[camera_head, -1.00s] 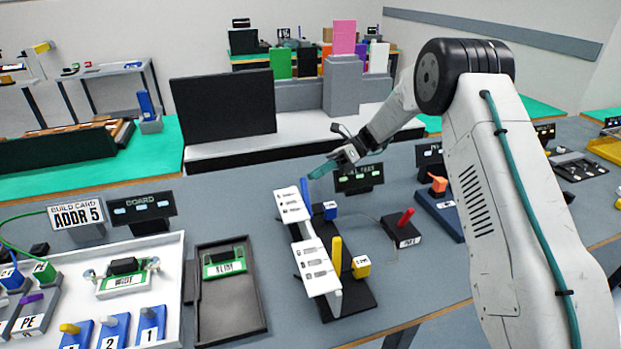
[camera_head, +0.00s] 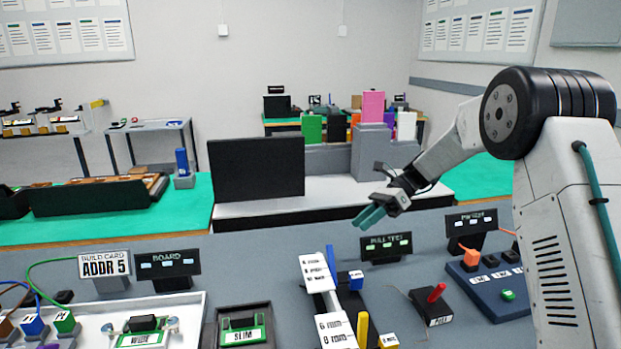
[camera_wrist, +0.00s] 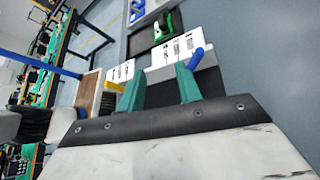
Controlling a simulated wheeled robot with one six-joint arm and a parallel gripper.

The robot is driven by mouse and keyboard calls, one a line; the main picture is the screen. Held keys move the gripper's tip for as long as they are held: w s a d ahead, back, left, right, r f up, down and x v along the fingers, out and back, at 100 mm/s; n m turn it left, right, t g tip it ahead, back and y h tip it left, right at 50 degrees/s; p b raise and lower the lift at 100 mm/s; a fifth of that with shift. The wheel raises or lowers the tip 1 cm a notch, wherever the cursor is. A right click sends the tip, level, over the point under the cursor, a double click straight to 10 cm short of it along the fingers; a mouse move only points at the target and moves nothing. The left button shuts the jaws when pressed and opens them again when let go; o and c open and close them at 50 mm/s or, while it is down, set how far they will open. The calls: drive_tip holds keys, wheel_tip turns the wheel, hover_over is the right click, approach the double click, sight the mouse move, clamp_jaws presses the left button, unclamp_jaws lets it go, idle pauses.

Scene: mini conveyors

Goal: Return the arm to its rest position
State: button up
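My gripper (camera_head: 369,216) hangs in the air above the workbench, in front of the grey block structure and left of my upright arm link. In the wrist view its two teal fingers (camera_wrist: 160,90) are spread apart with nothing between them. The white labelled blocks (camera_wrist: 172,50) with a blue lever (camera_wrist: 197,57) and a yellow lever (camera_wrist: 115,87) lie beyond the fingers, apart from them. In the head view the same blue lever (camera_head: 331,264) and yellow lever (camera_head: 362,329) stand below the gripper.
A small display (camera_head: 386,247) stands behind the levers. A dark box with a red lever (camera_head: 437,293) and a navy panel (camera_head: 487,287) lie to the right. A card reading ADDR 5 (camera_head: 104,265) stands at left. A black screen (camera_head: 257,168) stands behind.

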drive_tip(key=s+d+r+n+t+h, duration=0.1)
drive_tip(key=s+d+r+n+h, duration=0.15)
drive_tip(key=s+r+n, duration=0.6)
drive_tip(key=s+d+r+n+t+h, duration=0.1)
drive_tip(key=s+r+h, duration=0.25)
drive_tip(key=s, duration=0.95)
drive_tip(key=s+d+f+n+t+h, duration=0.2)
drive_tip(key=s+d+n, duration=0.1)
drive_tip(key=s, duration=0.6)
drive_tip(key=s+d+f+n+t+h, duration=0.1)
drive_tip(key=s+n, duration=0.4)
drive_tip(key=s, duration=0.5)
drive_tip(key=shift+d+f+t+h, duration=0.35)
drive_tip(key=shift+d+t+h, duration=0.45)
drive_tip(key=shift+d+h, duration=0.3)
drive_tip(key=shift+c, duration=0.3)
